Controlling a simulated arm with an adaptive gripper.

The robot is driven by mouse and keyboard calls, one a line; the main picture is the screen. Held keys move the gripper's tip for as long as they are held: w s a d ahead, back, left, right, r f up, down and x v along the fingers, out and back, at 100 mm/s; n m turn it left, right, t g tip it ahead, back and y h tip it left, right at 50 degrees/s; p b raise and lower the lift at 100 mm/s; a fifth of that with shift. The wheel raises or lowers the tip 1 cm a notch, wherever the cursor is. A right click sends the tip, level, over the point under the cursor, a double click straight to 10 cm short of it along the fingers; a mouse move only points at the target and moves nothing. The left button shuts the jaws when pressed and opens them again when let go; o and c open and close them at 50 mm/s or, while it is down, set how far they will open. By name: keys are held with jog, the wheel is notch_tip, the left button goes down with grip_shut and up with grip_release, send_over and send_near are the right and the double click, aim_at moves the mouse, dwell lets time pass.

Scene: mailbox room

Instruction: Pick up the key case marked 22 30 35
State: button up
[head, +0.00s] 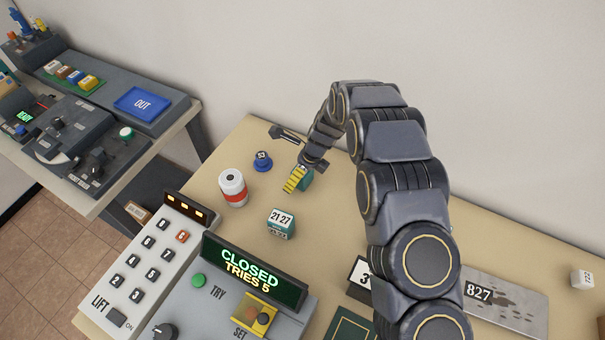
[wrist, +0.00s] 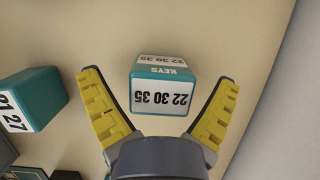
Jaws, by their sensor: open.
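The teal key case marked 22 30 35 (wrist: 162,86) stands on the table in the wrist view, with white labels on its top and side and the word KEYS along the edge. It appears upside down in that view. My gripper (wrist: 157,88) is open, its yellow fingers apart on either side of the case, with the case between and slightly beyond the tips. In the head view my gripper (head: 292,184) hides most of this case; a teal part (head: 306,178) shows beside the fingers.
Another teal case marked 21 27 (head: 281,223) stands nearby; it also shows in the wrist view (wrist: 30,100). A white and red can (head: 233,188) and a blue round piece (head: 262,161) stand left. A keypad (head: 155,255) and CLOSED display (head: 254,271) are in front. The wall is behind.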

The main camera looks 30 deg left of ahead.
jog(key=c, duration=1.2)
jog(key=shift+w+r, duration=0.1)
